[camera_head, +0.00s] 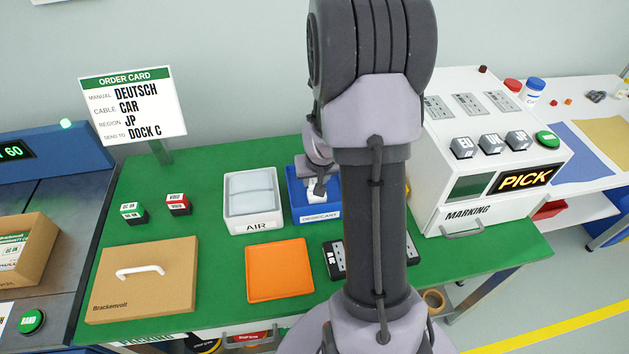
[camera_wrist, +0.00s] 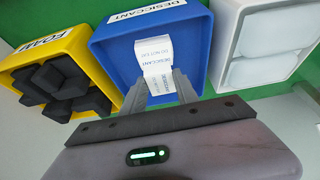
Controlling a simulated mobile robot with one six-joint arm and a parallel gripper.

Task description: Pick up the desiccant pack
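The blue desiccant bin (camera_head: 299,204) stands on the green table, right of the AIR bin. In the wrist view, the blue bin (camera_wrist: 105,55) is open towards me with its label at the top edge. A white desiccant pack (camera_wrist: 153,52) with blue print shows inside it; it also shows as a small white patch in the head view (camera_head: 317,196). My gripper (camera_wrist: 160,82) reaches into the bin. Its two grey fingers are drawn in close against the sides of white printed packing and look shut on it. The exact finger contact is small in view.
In the wrist view, a yellow foam bin (camera_wrist: 75,40) stands left of the blue bin, and the white AIR bin (camera_wrist: 240,50) stands right. In the head view, a cardboard box (camera_head: 145,285), an orange mat (camera_head: 280,270) and a white marking machine (camera_head: 480,200) occupy the table.

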